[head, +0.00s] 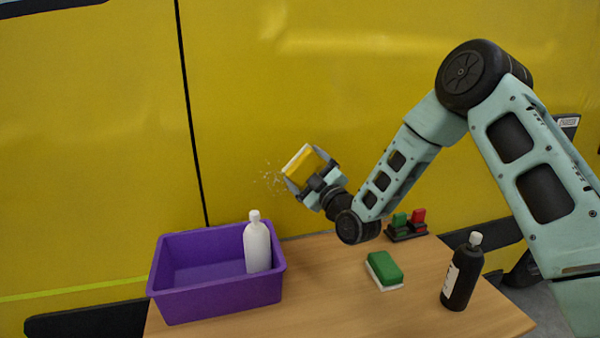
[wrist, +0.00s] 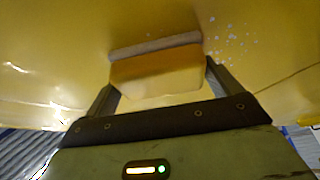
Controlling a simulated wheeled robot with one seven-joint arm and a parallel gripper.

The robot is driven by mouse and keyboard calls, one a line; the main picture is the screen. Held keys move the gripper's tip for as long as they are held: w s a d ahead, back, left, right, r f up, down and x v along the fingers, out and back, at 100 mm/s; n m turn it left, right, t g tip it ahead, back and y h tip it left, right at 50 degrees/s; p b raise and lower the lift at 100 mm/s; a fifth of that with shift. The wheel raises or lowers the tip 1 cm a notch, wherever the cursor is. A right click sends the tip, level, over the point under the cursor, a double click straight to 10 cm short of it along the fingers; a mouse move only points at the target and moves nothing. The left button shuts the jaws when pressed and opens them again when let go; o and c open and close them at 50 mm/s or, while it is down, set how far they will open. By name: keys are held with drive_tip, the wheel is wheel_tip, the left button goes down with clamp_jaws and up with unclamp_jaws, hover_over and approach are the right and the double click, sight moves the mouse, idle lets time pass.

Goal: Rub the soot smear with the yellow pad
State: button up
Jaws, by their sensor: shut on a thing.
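My gripper (head: 312,176) is shut on the yellow pad (head: 303,161), which has a pale scrubbing face. In the wrist view the pad (wrist: 155,78) sits between the two fingers, pale face toward the yellow vehicle panel (head: 320,80). The pad is at or very near the panel; I cannot tell whether it touches. No dark soot smear shows. A patch of pale white specks (head: 269,179) is on the panel just left of the pad in the head view. In the wrist view the specks (wrist: 222,42) lie right of the pad's upper edge.
A wooden table (head: 335,300) stands below. It holds a purple bin (head: 220,297) with a white bottle (head: 257,246) inside, a green pad (head: 384,266), a black bottle (head: 461,275), and a dark holder (head: 408,234) with green and red items.

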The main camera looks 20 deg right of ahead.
sight(297, 169)
drive_tip(key=shift+d+b, duration=0.35)
drive_tip(key=shift+d, duration=0.7)
drive_tip(key=shift+f, duration=0.1)
drive_tip(key=shift+w+b, duration=0.1)
drive_tip(key=shift+b, duration=0.3)
drive_tip(key=shift+a, duration=0.1)
drive_tip(key=shift+w+a+b, duration=0.15)
drive_tip(key=shift+a+b, duration=0.75)
drive_tip(key=shift+a, duration=1)
drive_tip(key=shift+c, duration=0.3)
drive_tip(key=shift+s+b, duration=0.65)
drive_tip(key=shift+s, duration=0.75)
drive_tip(key=shift+s+b, duration=0.6)
drive_tip(key=shift+s, duration=1)
